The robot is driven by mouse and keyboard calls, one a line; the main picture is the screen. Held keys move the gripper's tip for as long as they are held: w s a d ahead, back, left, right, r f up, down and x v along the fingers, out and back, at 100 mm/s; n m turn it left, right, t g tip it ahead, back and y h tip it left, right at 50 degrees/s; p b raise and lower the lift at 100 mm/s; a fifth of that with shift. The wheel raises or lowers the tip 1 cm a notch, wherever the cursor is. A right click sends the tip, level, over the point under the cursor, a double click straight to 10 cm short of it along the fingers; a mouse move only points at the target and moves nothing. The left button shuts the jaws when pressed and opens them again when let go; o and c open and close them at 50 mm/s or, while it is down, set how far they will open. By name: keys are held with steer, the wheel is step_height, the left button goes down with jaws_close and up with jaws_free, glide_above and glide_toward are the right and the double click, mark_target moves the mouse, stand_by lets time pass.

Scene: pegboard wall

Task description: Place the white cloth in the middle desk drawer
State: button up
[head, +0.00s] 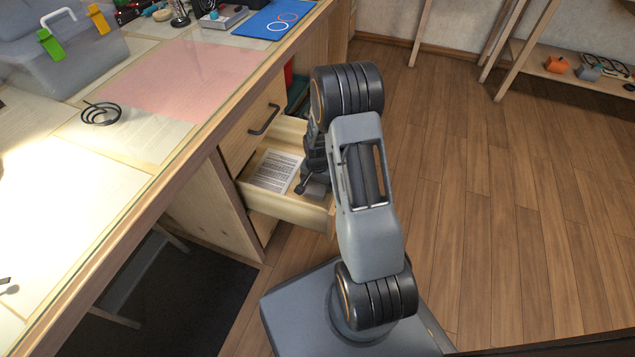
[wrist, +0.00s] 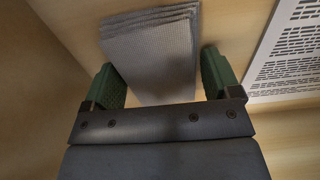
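The cloth (wrist: 152,55) is a folded, ribbed stack that looks pale grey in the wrist view. It lies in the open wooden drawer (head: 285,206), close to a wooden wall. My gripper (wrist: 160,78) has its two green fingers wide apart, one on each side of the cloth. The left finger overlaps the cloth's edge in view; I cannot tell whether either finger touches it. In the head view my gripper (head: 315,187) reaches down into the drawer, and the cloth is hidden behind my arm.
A printed sheet (head: 274,171) lies in the drawer beside the cloth. A closed drawer with a dark handle (head: 264,120) is above it. The glass-topped desk (head: 170,150) edge runs along the left. Wooden floor (head: 500,200) to the right is clear.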

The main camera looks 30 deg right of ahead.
steer(key=shift+o, duration=1.3)
steer(key=shift+r, duration=0.1)
step_height(320, 180, up, 11)
steer(key=p, duration=0.5)
step_height(320, 180, up, 12)
steer(key=n+t, duration=0.1)
steer(key=n, duration=0.3)
glide_above(318, 184)
steer(key=s+a, duration=0.5)
steer(key=s+a+r+n+t, duration=0.1)
steer(key=s+a+r+n, duration=0.3)
steer(key=s+r, duration=0.3)
steer(key=s+n, duration=0.1)
steer(key=s, duration=0.2)
steer(key=shift+s+a+r+t, duration=0.15)
steer(key=shift+a+r+t, duration=0.15)
steer(key=shift+a+t, duration=0.1)
